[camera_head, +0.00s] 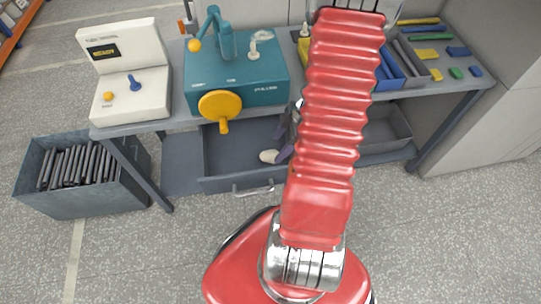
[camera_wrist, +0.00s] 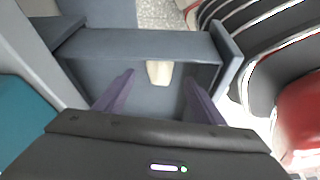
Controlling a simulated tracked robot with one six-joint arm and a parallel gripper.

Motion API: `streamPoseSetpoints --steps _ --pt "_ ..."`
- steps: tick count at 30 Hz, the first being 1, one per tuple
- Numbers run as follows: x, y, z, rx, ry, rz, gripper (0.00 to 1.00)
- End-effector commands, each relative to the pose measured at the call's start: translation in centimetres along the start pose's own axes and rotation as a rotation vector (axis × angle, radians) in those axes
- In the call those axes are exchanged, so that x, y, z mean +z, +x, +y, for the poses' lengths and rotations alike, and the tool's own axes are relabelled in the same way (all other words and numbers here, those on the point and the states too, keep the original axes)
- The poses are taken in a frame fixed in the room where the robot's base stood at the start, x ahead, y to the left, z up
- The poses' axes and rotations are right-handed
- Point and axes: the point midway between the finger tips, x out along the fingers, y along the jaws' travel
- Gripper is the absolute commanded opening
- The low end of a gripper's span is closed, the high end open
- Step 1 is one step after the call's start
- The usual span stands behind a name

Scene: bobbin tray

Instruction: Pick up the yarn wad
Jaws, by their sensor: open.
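The yarn wad looks like a small cream-white lump. In the head view the wad (camera_head: 269,156) lies in the open grey drawer (camera_head: 225,184) under the bench. In the wrist view the wad (camera_wrist: 159,72) sits near the drawer's far wall (camera_wrist: 140,44). My gripper (camera_wrist: 159,80) is open, with one purple finger on each side of the wad's line of view. Clear gaps show between the wad and both fingers. In the head view my gripper (camera_head: 286,153) reaches into the drawer just right of the wad, partly hidden by my red arm.
The bench above holds a teal machine (camera_head: 235,72) with a yellow handwheel (camera_head: 220,106) and a white control box (camera_head: 131,78). A second grey tray (camera_head: 385,133) is right of my arm. A bin of dark rods (camera_head: 70,200) stands on the left floor. Floor in front is clear.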

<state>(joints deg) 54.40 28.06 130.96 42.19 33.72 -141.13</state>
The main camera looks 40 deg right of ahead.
Motion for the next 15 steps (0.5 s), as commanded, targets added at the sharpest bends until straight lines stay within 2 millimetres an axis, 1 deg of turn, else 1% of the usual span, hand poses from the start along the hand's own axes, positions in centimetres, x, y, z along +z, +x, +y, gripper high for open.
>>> streamPoseSetpoints --steps 11,15 --pt "-0.01 0.24 -0.02 -0.001 0.000 0.000 0.63" --pt "-0.01 0.90 -0.04 -0.003 0.000 0.001 0.63"
